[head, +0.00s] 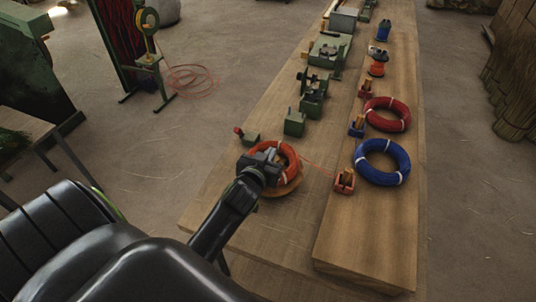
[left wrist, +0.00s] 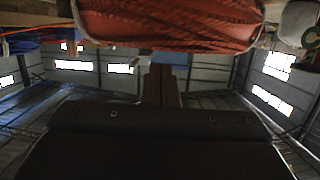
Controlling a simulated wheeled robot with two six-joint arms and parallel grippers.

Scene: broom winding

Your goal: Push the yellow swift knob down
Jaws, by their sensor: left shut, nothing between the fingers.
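The swift is a wooden disc (head: 287,187) at the near left of the table, with a coil of orange-red wire (head: 286,150) lying on it. My left gripper (head: 266,164) is shut and empty, at the coil's left side and over its middle. No yellow swift knob can be made out; my gripper covers part of the coil's middle. In the left wrist view, the closed fingers (left wrist: 162,85) point toward the orange-red coil (left wrist: 165,25), which fills the top. I cannot tell whether they touch anything. My right gripper is not in view.
An orange wire runs right to a small red block (head: 344,182) with a yellowish top. A blue coil (head: 382,162) and a red coil (head: 387,115) lie on the raised board. Green machines (head: 295,123) stand behind the swift. The table's near left part is bare.

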